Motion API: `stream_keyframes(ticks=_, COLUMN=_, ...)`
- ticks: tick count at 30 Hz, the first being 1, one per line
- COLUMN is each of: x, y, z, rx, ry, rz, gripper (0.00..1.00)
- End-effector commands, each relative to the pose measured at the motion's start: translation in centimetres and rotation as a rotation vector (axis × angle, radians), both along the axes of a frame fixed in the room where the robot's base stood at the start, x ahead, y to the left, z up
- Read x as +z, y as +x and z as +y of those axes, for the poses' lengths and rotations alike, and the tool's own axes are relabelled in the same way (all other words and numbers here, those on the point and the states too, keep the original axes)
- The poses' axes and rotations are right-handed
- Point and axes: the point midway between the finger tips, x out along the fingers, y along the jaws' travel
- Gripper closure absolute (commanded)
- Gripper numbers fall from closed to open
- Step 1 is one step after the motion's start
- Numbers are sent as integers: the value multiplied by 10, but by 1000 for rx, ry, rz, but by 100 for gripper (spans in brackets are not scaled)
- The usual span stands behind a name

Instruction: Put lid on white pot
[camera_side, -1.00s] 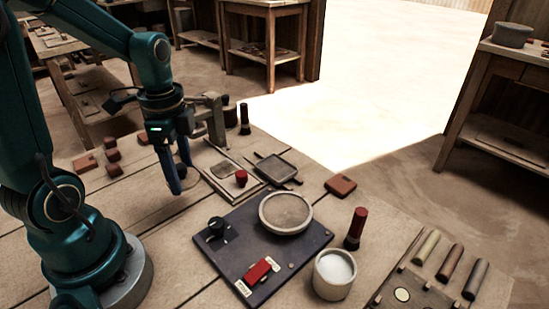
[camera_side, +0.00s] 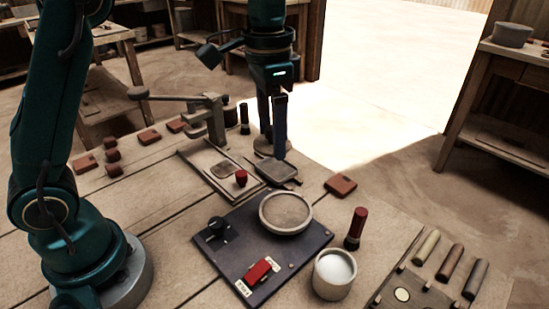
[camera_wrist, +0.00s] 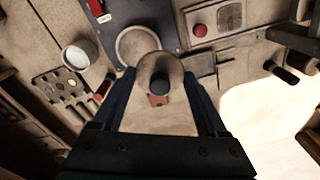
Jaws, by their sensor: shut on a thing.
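The white pot (camera_side: 334,275) stands upright at the front of the bench, right of the dark board. Its round top shows pale white, and it also shows at upper left in the wrist view (camera_wrist: 79,56). The lid (camera_wrist: 160,68) is a pale round disc with a dark knob, seen between my fingers in the wrist view. In the side view the lid (camera_side: 264,149) is partly hidden by my fingers. My gripper (camera_side: 272,150) is shut on the lid, at the bench's back edge, behind and left of the pot. The exact finger contact is hard to see.
A dark board (camera_side: 225,262) carries a round pale dish (camera_side: 286,212) and a red block (camera_side: 260,270). A red-topped tool (camera_side: 356,228) stands close behind the pot. A rack with coloured rolls (camera_side: 450,265) lies at right. A press (camera_side: 208,122) stands at left.

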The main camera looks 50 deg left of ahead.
Motion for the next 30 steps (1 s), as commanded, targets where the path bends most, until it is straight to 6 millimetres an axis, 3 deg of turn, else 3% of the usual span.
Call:
stream_keyframes(ticks=1, x=-1, y=4, z=-25, rx=-32, ry=-2, rz=1, gripper=77)
stream_keyframes(ticks=6, x=-8, y=1, z=-97, rx=-135, ry=-5, rz=3, gripper=77)
stream_keyframes(ticks=12, x=-22, y=-20, z=-158, rx=-299, ry=-3, rz=11, gripper=77)
stream_keyframes(ticks=18, x=-32, y=-37, z=-178, rx=-372, ry=8, rz=34, gripper=77)
stream_keyframes(ticks=30, x=-59, y=-39, z=-179, rx=-378, ry=9, rz=36, gripper=77)
